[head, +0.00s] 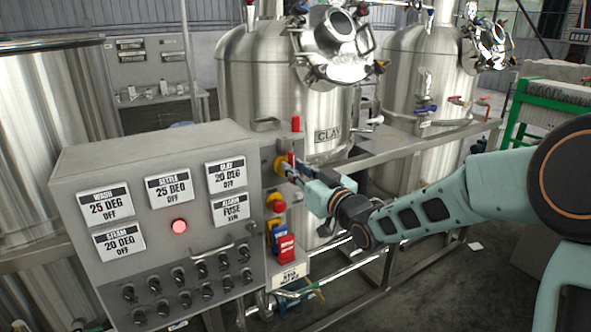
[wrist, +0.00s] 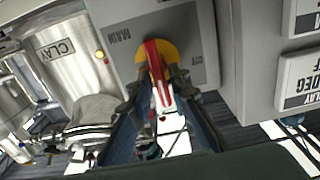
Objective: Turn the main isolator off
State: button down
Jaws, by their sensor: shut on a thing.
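The main isolator is a red handle (wrist: 153,58) on a round yellow disc (wrist: 170,53), set on a grey plate (wrist: 128,55) lettered "MAIN". In the head view the yellow disc (head: 280,165) is on the side panel right of the control box, partly hidden by my gripper (head: 289,171). In the wrist view my gripper (wrist: 160,88) has one finger on each side of the red handle and is shut on it. The handle runs from the disc down between the fingers, and its lower end is partly hidden.
Below the isolator are a red-and-yellow button (head: 276,202) and a red block (head: 285,249). The control box (head: 85,165) has label plates, a lit red lamp (head: 180,226) and several black knobs. Steel tanks (head: 265,80) and a rail (head: 410,148) stand behind my arm.

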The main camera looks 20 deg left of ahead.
jog(key=shift+f+b, duration=0.15)
jog(key=shift+b, duration=0.35)
jog(key=shift+s+a+f+n+b, duration=0.15)
jog(key=shift+f+n+b, duration=0.05)
jog(key=shift+n+b, duration=3)
jog(key=shift+s+a+f+n+b, duration=0.1)
jog(key=shift+s+f+n+b, duration=0.1)
jog(key=shift+n+b, duration=3.05)
jog(key=shift+s+a+f+n+b, duration=0.2)
jog(key=shift+n+b, duration=2.25)
jog(key=shift+b, duration=1.45)
jog(key=shift+w, duration=0.1)
jog(key=shift+d, duration=0.1)
jog(key=c, duration=2)
grip_release()
